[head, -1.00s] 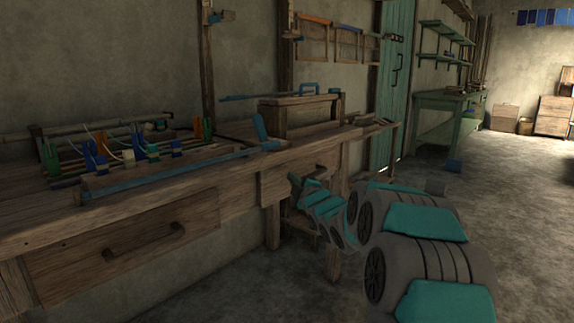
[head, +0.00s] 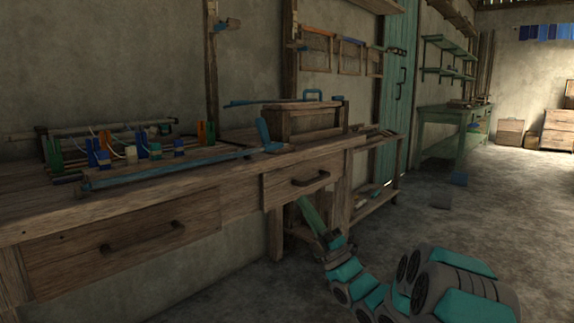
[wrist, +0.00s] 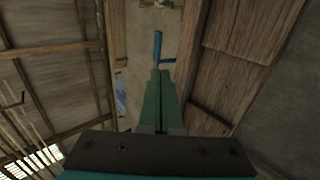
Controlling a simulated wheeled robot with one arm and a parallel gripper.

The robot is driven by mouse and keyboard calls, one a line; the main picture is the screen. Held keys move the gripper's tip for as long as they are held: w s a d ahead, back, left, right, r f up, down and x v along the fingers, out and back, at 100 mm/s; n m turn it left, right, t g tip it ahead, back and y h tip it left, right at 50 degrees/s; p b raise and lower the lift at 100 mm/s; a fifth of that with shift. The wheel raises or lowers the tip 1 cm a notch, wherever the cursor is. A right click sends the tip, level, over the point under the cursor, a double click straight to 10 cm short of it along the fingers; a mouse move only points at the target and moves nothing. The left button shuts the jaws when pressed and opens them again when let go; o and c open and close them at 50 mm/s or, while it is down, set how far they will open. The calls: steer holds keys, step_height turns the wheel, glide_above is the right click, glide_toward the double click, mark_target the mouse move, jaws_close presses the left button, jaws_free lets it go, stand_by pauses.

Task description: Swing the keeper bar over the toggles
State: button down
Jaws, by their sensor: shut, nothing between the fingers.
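The keeper bar (head: 165,171) is a long blue bar along the front edge of the low wooden rack on the bench. A short upright blue piece (head: 264,132) stands at its right end. The toggles (head: 155,150), blue and white, stand in a row behind the bar, among green, blue and orange upright pieces. My gripper (head: 303,201) is below the bench top, in front of the drawer end, pointing up and apart from the bar. In the wrist view its green fingers (wrist: 160,76) are together and empty. A blue piece (wrist: 157,47) shows beyond the tips; I cannot tell which.
A wooden box (head: 312,121) with a blue handle stands on the bench to the right of the rack. Drawer handles (head: 310,178) stick out from the bench front. A low shelf stand (head: 378,180) is at the bench's right end.

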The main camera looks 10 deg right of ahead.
steer(key=shift+s+d, duration=0.1)
steer(key=shift+s, duration=0.1)
steer(key=p, duration=0.2)
glide_toward(274, 149)
steer(key=x, duration=0.6)
steer(key=shift+w+r, duration=0.2)
steer(key=shift+w, duration=0.2)
steer(key=shift+r, duration=0.15)
